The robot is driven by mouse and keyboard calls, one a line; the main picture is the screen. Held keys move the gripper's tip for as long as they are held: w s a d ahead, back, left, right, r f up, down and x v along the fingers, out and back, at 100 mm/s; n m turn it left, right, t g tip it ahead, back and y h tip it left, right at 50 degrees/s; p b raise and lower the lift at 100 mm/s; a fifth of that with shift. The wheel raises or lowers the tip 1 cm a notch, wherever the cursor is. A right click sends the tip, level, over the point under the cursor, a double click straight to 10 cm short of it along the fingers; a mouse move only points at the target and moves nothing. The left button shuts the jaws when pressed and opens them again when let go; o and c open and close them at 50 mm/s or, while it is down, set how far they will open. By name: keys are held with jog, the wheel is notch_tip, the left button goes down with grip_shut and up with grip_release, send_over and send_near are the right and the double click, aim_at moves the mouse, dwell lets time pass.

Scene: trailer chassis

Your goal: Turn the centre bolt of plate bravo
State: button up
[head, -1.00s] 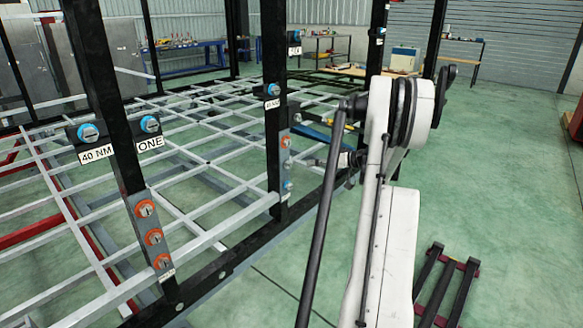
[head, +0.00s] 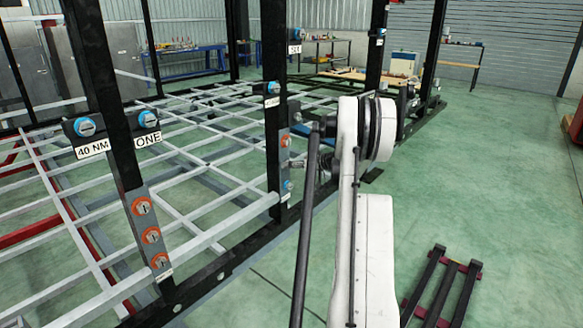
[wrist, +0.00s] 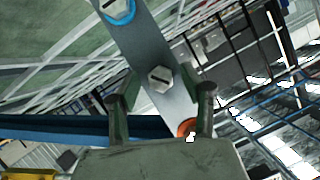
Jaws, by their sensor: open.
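A grey metal plate (head: 285,158) is on the middle black post in the head view, with an orange-ringed bolt (head: 284,140) at its top and a blue-ringed bolt (head: 286,185) at its bottom. I cannot read a name on it. In the wrist view a grey plate (wrist: 140,48) runs diagonally. Its plain slotted centre bolt (wrist: 160,78) shows just beyond my gripper (wrist: 161,94), between the two parted fingers. A blue-ringed bolt (wrist: 117,8) is above it and an orange-ringed bolt (wrist: 187,128) is partly hidden below. I see no contact with the centre bolt.
Another plate (head: 137,190) with orange-ringed bolts is on the near left post, below a "40 NM" label (head: 93,149) and a "ONE" label (head: 148,140). The grey chassis lattice (head: 190,150) spreads behind. A dark slatted stand (head: 441,287) is on the green floor at right.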

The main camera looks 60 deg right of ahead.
grip_shut()
jog(key=shift+m+y, duration=0.3)
jog(key=shift+m, duration=0.3)
grip_release()
jog(key=shift+s, duration=0.1)
jog(key=v, duration=1.2)
jog(key=shift+f, duration=0.1)
